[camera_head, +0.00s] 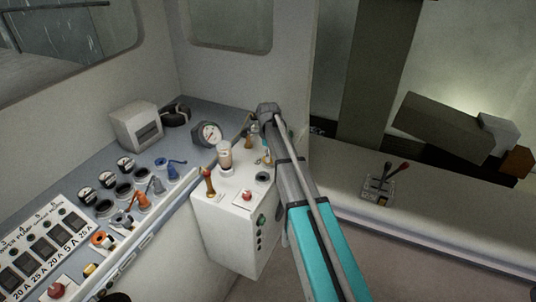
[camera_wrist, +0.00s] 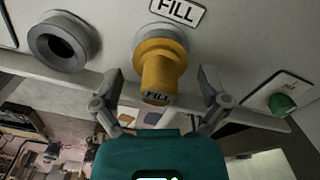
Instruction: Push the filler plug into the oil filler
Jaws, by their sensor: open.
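The yellow filler plug (camera_wrist: 160,75), with FILL printed on its end, shows in the wrist view. It stands at a pale round collar (camera_wrist: 160,38) under a FILL label (camera_wrist: 178,10), which I take to be the oil filler. I cannot tell how deep the plug sits. My gripper (camera_wrist: 160,88) is open, with one finger on each side of the plug and a gap to both. In the head view my gripper is mostly hidden behind my own arm, and I cannot make out the plug there.
A dark open ring port (camera_wrist: 62,42) lies left of the plug, and a green knob (camera_wrist: 282,104) lies to the right. A switch console (camera_head: 42,245) stands at left, and levers (camera_head: 380,182) at right.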

